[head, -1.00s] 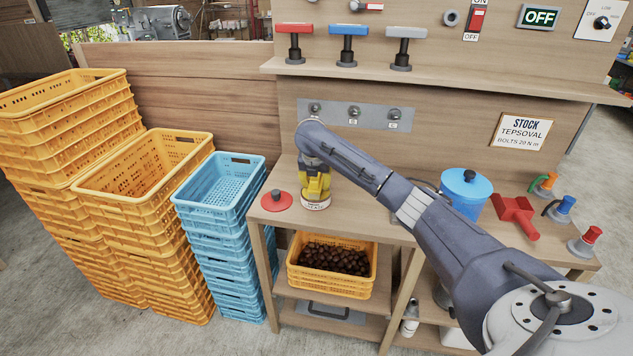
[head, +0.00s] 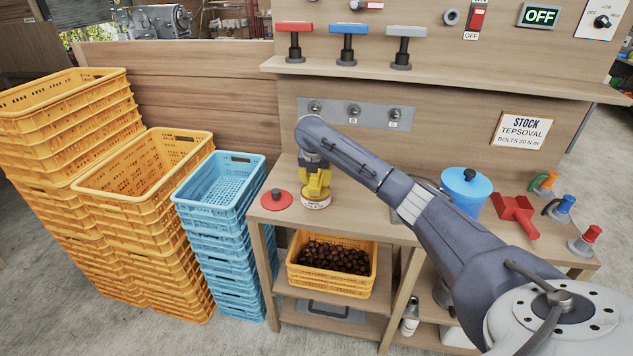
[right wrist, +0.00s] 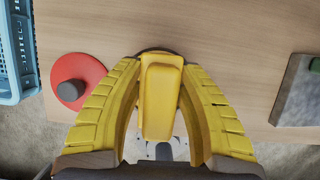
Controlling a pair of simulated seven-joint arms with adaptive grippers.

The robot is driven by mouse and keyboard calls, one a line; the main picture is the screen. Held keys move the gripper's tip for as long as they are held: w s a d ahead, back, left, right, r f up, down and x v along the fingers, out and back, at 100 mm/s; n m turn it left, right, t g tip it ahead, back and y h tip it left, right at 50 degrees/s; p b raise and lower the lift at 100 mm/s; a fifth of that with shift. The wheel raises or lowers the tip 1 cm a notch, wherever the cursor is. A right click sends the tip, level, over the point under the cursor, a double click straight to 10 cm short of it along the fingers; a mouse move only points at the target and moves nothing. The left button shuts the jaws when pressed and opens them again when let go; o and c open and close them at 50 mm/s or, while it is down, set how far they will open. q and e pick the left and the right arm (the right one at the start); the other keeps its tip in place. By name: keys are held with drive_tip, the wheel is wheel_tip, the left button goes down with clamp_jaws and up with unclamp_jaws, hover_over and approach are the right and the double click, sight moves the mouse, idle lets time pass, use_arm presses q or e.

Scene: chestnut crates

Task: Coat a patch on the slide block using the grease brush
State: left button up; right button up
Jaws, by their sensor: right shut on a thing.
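My right gripper (head: 315,184) is over the left part of the workbench, pointing down, at a small labelled pot (head: 316,204). In the right wrist view its yellow fingers (right wrist: 160,120) are shut on a yellow handle (right wrist: 160,88), which I take for the grease brush. The brush's bristles are hidden. A grey block with a dark green part on top (right wrist: 302,92), possibly the slide block, lies to the right in the wrist view; my arm mostly covers it in the head view. My left gripper is out of view.
A red lid with a dark knob (head: 276,200) lies left of the pot. A blue lidded pot (head: 467,188), a red piece (head: 516,214) and several coloured-top tools stand at right. Blue crates (head: 217,205) stand beside the bench; a shelf (head: 440,79) overhangs its back.

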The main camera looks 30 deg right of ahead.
drive_tip(key=shift+r, duration=2.9)
